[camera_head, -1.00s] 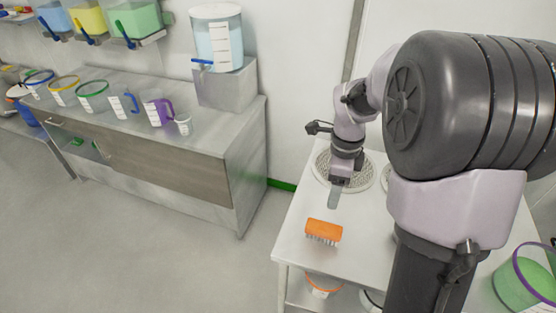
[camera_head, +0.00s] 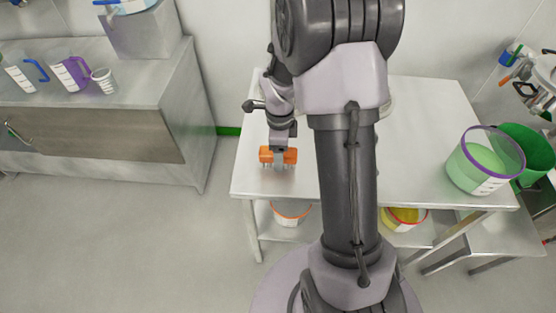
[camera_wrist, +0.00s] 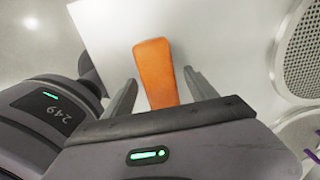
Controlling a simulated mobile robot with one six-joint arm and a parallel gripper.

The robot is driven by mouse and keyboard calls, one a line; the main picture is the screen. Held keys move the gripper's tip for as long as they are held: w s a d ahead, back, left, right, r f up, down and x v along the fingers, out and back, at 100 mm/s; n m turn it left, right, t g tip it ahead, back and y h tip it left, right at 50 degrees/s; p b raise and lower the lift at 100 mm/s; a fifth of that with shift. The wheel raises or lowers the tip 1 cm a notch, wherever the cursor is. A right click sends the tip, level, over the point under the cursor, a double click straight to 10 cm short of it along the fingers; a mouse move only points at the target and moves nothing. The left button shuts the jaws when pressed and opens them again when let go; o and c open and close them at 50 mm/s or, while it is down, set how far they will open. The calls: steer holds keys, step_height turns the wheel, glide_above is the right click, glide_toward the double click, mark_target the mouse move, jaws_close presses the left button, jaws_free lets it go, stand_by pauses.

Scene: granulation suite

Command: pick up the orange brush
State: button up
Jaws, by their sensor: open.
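The orange brush (camera_head: 266,155) lies on the white table near its left end, bristles down. In the wrist view the brush (camera_wrist: 155,72) shows as an orange block between my two fingers. My gripper (camera_head: 279,158) is over the brush from above. In the wrist view my gripper (camera_wrist: 158,88) is open, with one finger on each side of the brush and a visible gap on both sides. The near end of the brush is hidden behind the gripper body.
The white table (camera_head: 430,130) is mostly clear. A purple-rimmed bucket of green material (camera_head: 483,163) stands at its right end. An orange-rimmed bucket (camera_head: 291,214) and a yellow bucket (camera_head: 403,217) are below. Round perforated plates (camera_wrist: 302,50) lie near the brush.

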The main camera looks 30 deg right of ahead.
steer(key=shift+r, duration=0.1)
steer(key=shift+c, duration=0.7)
jaws_close()
steer(key=shift+r+p, duration=0.35)
steer(key=shift+r, duration=0.15)
steer(key=r, duration=0.1)
steer(key=s+r+p, duration=0.1)
steer(key=r, duration=0.1)
steer(key=shift+d+p, duration=0.2)
steer(key=shift+p, duration=0.1)
steer(key=s+d+p, duration=0.1)
steer(key=s+d, duration=0.2)
steer(key=s, duration=0.3)
steer(key=s+d+r+p, duration=0.1)
steer(key=s+d, duration=0.2)
steer(key=s, duration=0.4)
steer(key=shift+s+d, duration=0.2)
steer(key=shift+s, duration=0.1)
